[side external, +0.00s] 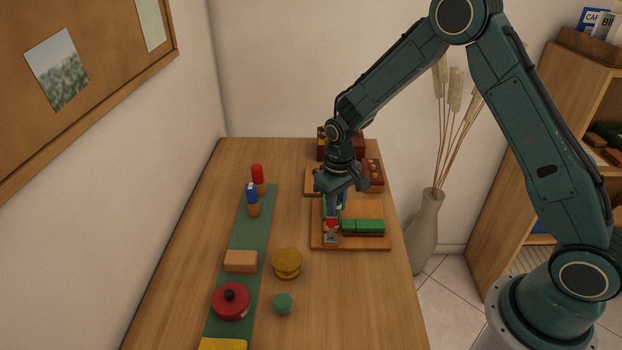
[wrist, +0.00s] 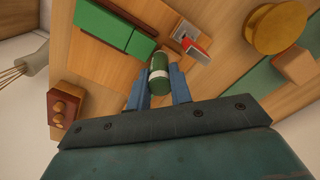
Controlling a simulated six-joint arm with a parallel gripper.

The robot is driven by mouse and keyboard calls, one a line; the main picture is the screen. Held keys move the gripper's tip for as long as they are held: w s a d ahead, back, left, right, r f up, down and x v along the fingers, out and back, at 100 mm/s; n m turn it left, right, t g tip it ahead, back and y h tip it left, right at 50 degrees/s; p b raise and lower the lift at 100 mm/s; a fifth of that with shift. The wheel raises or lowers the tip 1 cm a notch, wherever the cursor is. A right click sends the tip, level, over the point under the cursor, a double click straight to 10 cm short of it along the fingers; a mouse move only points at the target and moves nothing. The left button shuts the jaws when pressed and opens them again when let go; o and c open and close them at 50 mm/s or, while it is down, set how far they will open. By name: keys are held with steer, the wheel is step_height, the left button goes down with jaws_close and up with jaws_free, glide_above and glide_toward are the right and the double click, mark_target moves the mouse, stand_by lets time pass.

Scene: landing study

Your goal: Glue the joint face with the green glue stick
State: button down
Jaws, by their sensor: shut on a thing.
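My gripper (wrist: 158,88) is shut on the green glue stick (wrist: 158,84), a short green cylinder with a pale band and pale end. In the side external view my gripper (side external: 336,204) is low over the wooden board (side external: 380,242), and the stick is mostly hidden. A small red and grey piece (wrist: 195,45) lies on the board just beyond the stick's end; it also shows in the side external view (side external: 331,237). I cannot tell whether the stick touches it. A long green block (side external: 362,227) lies beside it. Which surface is the joint face is unclear.
A yellow round tin (side external: 287,263) stands between mat and board. Wooden boxes (side external: 373,174) stand behind.

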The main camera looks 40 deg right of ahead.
steer(key=shift+w+a, duration=0.9)
steer(key=shift+s, duration=0.1)
steer(key=shift+s+d, duration=0.9)
steer(key=shift+d, duration=0.05)
steer(key=shift+f, duration=0.1)
steer(key=shift+w+a, duration=0.95)
step_height(320, 180, up, 7)
stand_by(0.8)
